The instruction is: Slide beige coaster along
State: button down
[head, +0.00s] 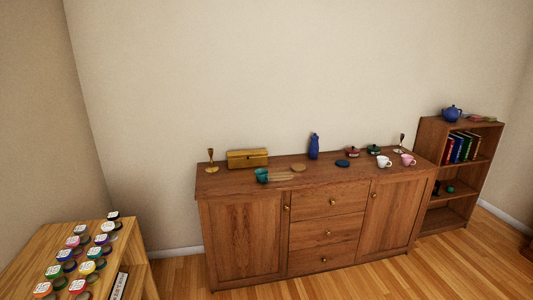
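A round beige coaster (298,167) lies flat on the top of the wooden sideboard (230,186), left of the middle, in the head view. A flat tan slatted item (281,177) lies in front of it and to its left; it is too small to tell what it is. A dark blue round coaster (342,163) lies to the right. My gripper is not in view.
A teal cup (262,175), yellow box (248,158), brass candlestick (211,161) and blue bottle (314,146) stand around the coaster. A white cup (384,162) and pink cup (407,160) stand right. A bookcase (433,140) adjoins; a jar-topped shelf (120,240) is at left. The floor before the sideboard is clear.

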aim_at(298, 168)
jog(key=i, duration=0.6)
jog(key=i+j+z, duration=0.15)
jog(key=i, duration=0.45)
jog(key=i+l+u, duration=0.2)
jog(key=i, duration=0.3)
jog(key=i+l+u, duration=0.25)
jog(key=i, duration=0.25)
jog(key=i+l+u, duration=0.15)
jog(key=i+u, duration=0.2)
jog(key=i+l+u, duration=0.2)
jog(key=u, duration=0.15)
jog(key=i+l+u, duration=0.35)
jog(key=i, duration=0.05)
